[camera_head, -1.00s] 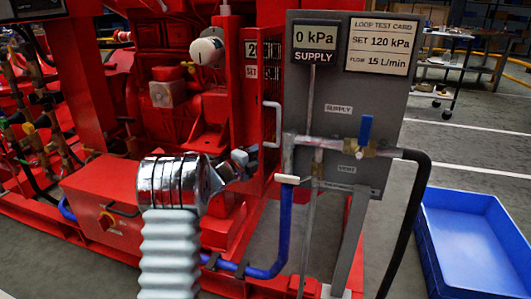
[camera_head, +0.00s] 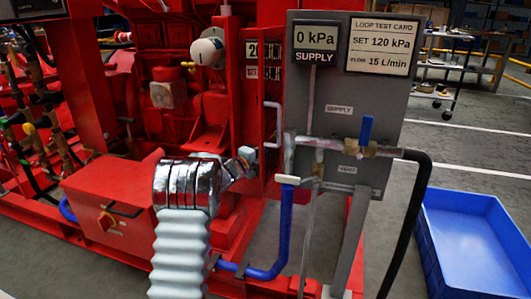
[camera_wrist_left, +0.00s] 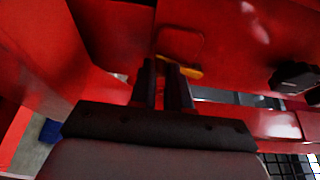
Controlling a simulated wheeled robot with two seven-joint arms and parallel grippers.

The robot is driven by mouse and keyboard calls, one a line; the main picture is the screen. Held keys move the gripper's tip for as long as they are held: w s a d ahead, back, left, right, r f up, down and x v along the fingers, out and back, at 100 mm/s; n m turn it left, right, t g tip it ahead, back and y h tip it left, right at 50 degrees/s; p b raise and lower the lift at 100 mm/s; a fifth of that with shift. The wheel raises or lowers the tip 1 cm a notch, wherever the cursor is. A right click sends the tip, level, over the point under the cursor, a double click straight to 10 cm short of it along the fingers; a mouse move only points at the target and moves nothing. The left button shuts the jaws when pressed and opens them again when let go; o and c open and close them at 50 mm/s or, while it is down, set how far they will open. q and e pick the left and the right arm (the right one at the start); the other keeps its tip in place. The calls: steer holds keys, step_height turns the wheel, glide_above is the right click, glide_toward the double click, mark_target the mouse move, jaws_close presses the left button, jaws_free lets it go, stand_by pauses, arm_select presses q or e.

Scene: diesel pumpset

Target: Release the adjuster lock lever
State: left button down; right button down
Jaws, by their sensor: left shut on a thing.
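In the left wrist view, the dark fingers of my left gripper (camera_wrist_left: 164,85) are close together, with a narrow gap between them. A small yellow lever (camera_wrist_left: 192,72) lies at the fingertips and sticks out to their right, against red metal. My left gripper is shut on this lever, though the fingers hide part of it. In the head view, my left arm rises from the bottom and its grey gripper (camera_head: 247,155) reaches the red pumpset (camera_head: 180,120) beside the grey panel. The fingertips and lever cannot be made out there. My right gripper is not in view.
The grey test panel (camera_head: 360,100) reads 0 kPa and carries a blue-handled valve (camera_head: 366,130). A blue pipe (camera_head: 284,225) and a black hose (camera_head: 412,210) run below it. A blue bin (camera_head: 475,240) stands on the floor at right.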

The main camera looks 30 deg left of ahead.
arm_select(q)
steer(key=f+n+b, duration=0.1)
steer(key=b, duration=0.2)
steer(key=shift+w+d+n+t+b, duration=0.1)
steer(key=shift+d+n+t+b, duration=0.3)
steer(key=shift+d+r+n+b, duration=0.15)
steer(key=shift+d+n+b, duration=0.15)
steer(key=shift+n+b, duration=0.25)
steer(key=shift+r, duration=0.15)
steer(key=c, duration=1.1)
jaws_free()
steer(key=shift+w, duration=0.1)
steer(key=s+a+f, duration=0.1)
steer(key=s, duration=1.2)
steer(key=shift+s+a+f+p, duration=0.25)
steer(key=shift+s+a+p, duration=0.1)
steer(key=shift+a+p, duration=0.1)
